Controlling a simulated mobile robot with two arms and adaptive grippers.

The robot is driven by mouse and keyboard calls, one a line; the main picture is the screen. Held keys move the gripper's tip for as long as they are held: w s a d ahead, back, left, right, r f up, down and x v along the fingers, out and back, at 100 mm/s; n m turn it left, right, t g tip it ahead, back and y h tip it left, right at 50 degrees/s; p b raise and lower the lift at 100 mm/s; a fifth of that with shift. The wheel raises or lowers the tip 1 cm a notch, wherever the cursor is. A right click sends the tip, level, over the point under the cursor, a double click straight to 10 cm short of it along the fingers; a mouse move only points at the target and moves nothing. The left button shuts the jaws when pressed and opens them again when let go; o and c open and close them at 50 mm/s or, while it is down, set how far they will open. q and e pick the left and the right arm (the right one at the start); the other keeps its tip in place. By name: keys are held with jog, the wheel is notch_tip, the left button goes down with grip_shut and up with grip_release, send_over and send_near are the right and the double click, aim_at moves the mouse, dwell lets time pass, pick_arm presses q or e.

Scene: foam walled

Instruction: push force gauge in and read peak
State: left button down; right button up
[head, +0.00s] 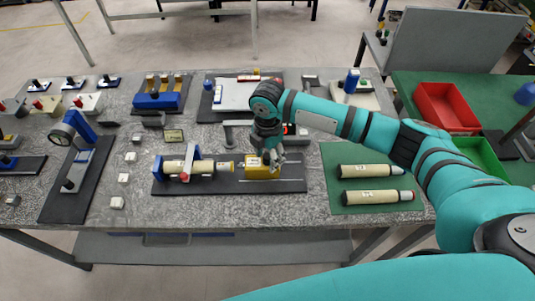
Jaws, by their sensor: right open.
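A cream cylindrical force gauge (203,167) lies clamped in a fixture on a dark base plate (290,187) in the middle of the table. Its tip points right, towards a yellow block (262,172) on the same plate. My right gripper (272,161) is open, pointing down just over the yellow block; whether it touches the block cannot be told. A small display with red digits (289,129) shows behind the gripper, partly hidden by my arm; its value is too small to read. My left gripper is out of view.
Two similar cream cylinders (370,170) lie on a green mat (347,207) at the right. A blue stand (80,125) stands at the left. A blue holder (160,101) and other devices fill the back. The table's front strip is mostly clear.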

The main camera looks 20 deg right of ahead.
aim_at(250, 162)
grip_shut()
jog(key=shift+w+a, duration=0.25)
jog(key=shift+a, duration=0.55)
jog(key=shift+w+a, duration=0.2)
jog(key=shift+a, duration=0.65)
jog(key=shift+w+a, duration=0.25)
jog(key=shift+a, duration=0.55)
grip_release()
notch_tip(250, 162, up, 12)
